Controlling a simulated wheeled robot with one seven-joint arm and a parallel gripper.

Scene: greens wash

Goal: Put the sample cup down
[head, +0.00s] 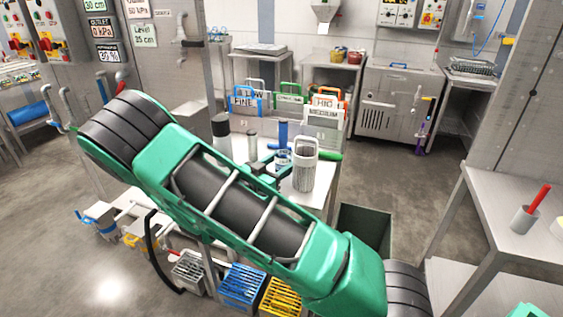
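My green and black arm crosses the head view and hides much of the steel table (318,198). My gripper (270,168) is small and partly hidden behind the arm, over the table among several containers. A small clear cup with blue on it (284,158), which looks like the sample cup, is right at the gripper. I cannot tell whether the fingers touch it or whether it rests on the table. The finger gap is not clear.
A perforated grey canister (304,166) stands close right of the cup. Signed racks (323,126) line the back edge. A dark green bin (364,230) stands at the right.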

